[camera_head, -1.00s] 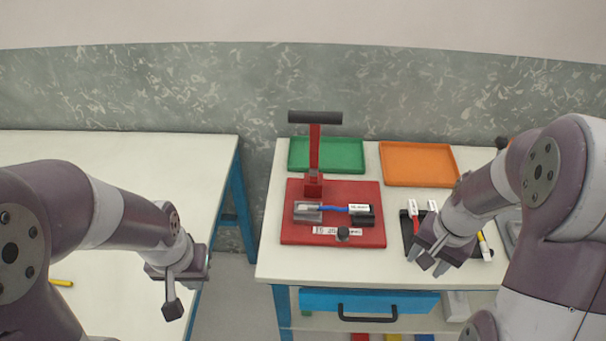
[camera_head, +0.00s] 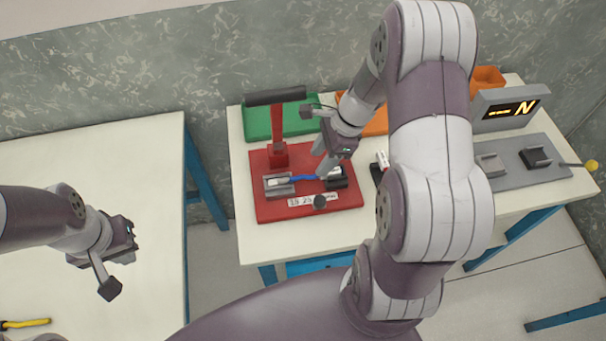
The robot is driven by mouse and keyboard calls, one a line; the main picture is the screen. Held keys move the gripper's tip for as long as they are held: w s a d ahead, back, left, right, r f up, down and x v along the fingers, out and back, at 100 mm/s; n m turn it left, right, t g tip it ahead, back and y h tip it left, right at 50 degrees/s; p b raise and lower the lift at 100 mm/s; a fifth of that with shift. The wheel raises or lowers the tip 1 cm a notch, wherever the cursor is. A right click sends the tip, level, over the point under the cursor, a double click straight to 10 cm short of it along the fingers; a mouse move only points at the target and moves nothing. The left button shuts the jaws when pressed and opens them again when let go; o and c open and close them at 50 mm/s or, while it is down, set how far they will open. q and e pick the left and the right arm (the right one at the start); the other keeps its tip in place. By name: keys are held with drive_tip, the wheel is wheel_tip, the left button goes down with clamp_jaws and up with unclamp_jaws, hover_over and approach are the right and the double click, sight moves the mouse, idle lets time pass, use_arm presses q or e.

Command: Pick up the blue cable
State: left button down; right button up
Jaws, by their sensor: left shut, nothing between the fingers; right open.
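The blue cable (camera_head: 300,179) lies across the red fixture (camera_head: 258,208), between a grey block (camera_head: 277,184) at its left and a dark block (camera_head: 338,181) at its right. My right gripper (camera_head: 321,168) is open over the right part of the cable, close to its right end, pointing down. The gripper partly hides that end; I cannot tell whether the fingers touch the cable. My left gripper (camera_head: 109,288) is shut and empty over the left table, far from the fixture.
The red lever (camera_head: 277,135) stands at the fixture's back left. A green tray (camera_head: 256,123) and an orange tray (camera_head: 377,126) lie behind it. A grey plate (camera_head: 545,178) and a display (camera_head: 510,112) stand at right. A yellow cable (camera_head: 30,323) lies on the left table (camera_head: 90,160).

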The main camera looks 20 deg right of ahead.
sight(311, 174)
drive_tip(key=x, duration=0.4)
drive_tip(key=shift+s+a+f, duration=0.1)
drive_tip(key=shift+s, duration=0.15)
drive_tip(key=shift+w+a+f, duration=0.15)
drive_tip(key=shift+w+f, duration=0.1)
drive_tip(key=shift+f, duration=0.15)
clamp_jaws()
drive_tip(key=shift+r, duration=0.1)
